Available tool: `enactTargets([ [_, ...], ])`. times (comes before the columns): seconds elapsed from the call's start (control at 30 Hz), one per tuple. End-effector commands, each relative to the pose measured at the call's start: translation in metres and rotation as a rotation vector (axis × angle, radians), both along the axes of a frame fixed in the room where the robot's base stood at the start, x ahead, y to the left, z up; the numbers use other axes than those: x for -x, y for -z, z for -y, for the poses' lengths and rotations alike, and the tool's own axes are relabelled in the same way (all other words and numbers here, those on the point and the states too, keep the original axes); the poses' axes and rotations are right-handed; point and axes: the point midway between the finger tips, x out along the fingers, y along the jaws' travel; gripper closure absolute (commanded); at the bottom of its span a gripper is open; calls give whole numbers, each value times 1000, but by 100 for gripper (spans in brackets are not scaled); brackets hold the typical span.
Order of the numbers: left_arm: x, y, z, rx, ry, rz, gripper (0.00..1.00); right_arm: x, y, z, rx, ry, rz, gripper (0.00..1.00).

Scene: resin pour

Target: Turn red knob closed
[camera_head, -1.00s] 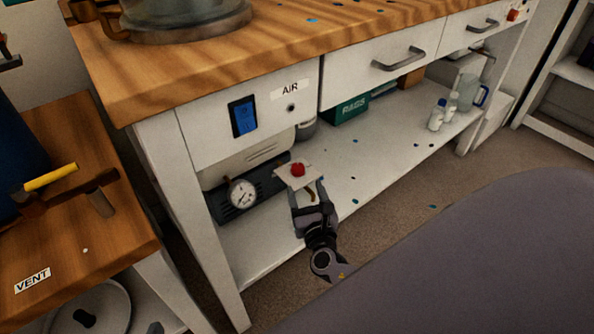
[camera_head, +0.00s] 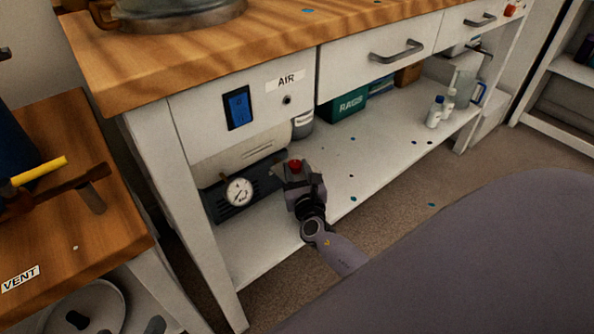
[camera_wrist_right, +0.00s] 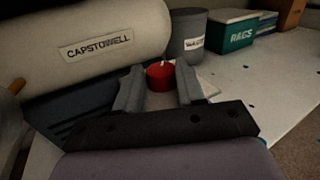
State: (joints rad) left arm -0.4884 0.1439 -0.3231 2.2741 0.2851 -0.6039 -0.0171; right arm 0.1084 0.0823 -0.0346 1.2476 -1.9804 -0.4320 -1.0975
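The red knob (camera_head: 295,166) sits by a small pale plate (camera_wrist_right: 207,87) in front of the compressor on the lower shelf. It also shows in the right wrist view (camera_wrist_right: 160,76). My right gripper (camera_head: 301,174) has come up from below right and is at the knob. In the right wrist view its two fingers (camera_wrist_right: 160,83) stand on either side of the knob, with no clear gap on either side. The knob's lower part and the stem below it are hidden. My left gripper is not in view.
The compressor (camera_wrist_right: 104,48) and its pressure gauge (camera_head: 239,191) are close to the left of my right gripper. A grey canister (camera_wrist_right: 187,34) and green RAGS box (camera_head: 345,105) stand behind. The wooden benchtop and AIR panel (camera_head: 258,107) overhang. Shelf space to the right is mostly clear.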

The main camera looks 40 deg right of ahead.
Motion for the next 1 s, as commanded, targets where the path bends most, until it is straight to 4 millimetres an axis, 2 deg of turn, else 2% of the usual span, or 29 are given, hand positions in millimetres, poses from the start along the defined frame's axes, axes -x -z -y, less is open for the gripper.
enactTargets([
  [0.03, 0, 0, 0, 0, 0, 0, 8, 0, 0, 0, 0, 1, 0, 84],
  [0.07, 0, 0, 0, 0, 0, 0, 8, 0, 0, 0, 0, 1, 0, 92],
  [0.37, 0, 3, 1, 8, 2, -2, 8, 1, 1, 2, 3, -21, -1, 91],
  [0.67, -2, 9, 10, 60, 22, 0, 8, 2, 3, 5, 7, -150, 0, 91],
  [0.73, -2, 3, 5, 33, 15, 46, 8, 2, 4, 6, 9, -190, -2, 91],
  [1.0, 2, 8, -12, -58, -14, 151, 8, 3, 5, 9, 9, -326, -3, 91],
])
